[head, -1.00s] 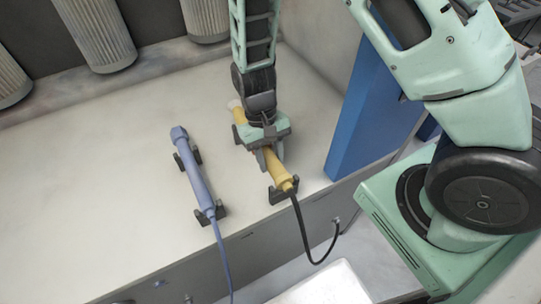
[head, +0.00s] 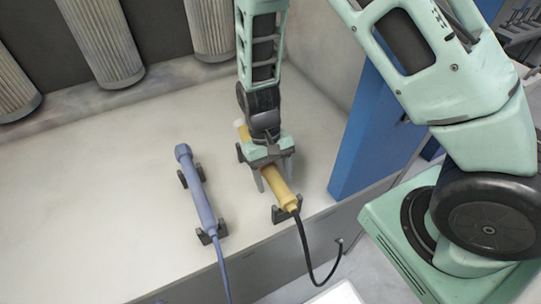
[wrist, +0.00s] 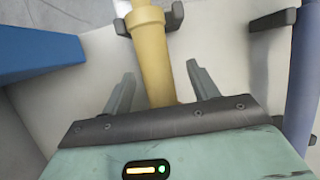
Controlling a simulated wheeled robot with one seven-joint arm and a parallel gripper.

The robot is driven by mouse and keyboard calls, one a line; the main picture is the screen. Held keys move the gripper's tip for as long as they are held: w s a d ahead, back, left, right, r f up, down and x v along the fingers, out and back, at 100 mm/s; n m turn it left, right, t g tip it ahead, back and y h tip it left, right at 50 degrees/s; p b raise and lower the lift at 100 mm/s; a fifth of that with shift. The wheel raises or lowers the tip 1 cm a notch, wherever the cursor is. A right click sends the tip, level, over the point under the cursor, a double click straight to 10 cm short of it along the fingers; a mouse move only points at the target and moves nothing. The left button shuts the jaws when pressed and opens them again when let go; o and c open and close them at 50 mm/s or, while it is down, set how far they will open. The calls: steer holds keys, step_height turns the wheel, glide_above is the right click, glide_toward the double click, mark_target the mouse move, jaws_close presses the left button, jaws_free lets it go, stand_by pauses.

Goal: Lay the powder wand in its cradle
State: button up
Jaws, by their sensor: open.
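The yellow wand (head: 284,194) lies lengthwise across two dark cradle supports, the front one (head: 281,215) near the bench edge and the rear one (head: 240,153) partly hidden. A black hose leaves its front end. In the wrist view the wand (wrist: 150,45) sits between the prongs of a support (wrist: 177,16). My gripper (head: 275,178) is over the middle of the wand. In the wrist view my gripper (wrist: 160,69) is open, one finger on each side of the wand, with gaps visible on both sides.
A blue wand (head: 201,195) lies in similar supports to the left. A blue upright panel (head: 360,140) stands close on the right. Pleated filters (head: 103,42) hang at the back. The pale bench top (head: 100,190) is clear at left.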

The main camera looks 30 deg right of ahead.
steer(key=b+v, duration=0.1)
steer(key=v, duration=1.6)
steer(key=s+a+r+n+t, duration=0.2)
steer(key=s+a+n, duration=0.1)
steer(key=s, duration=0.6)
steer(key=s+a+r+n+t, duration=0.2)
steer(key=s+a+n, duration=0.1)
steer(key=s, duration=0.7)
steer(key=shift+s+n+y, duration=0.3)
steer(key=shift+n, duration=0.6)
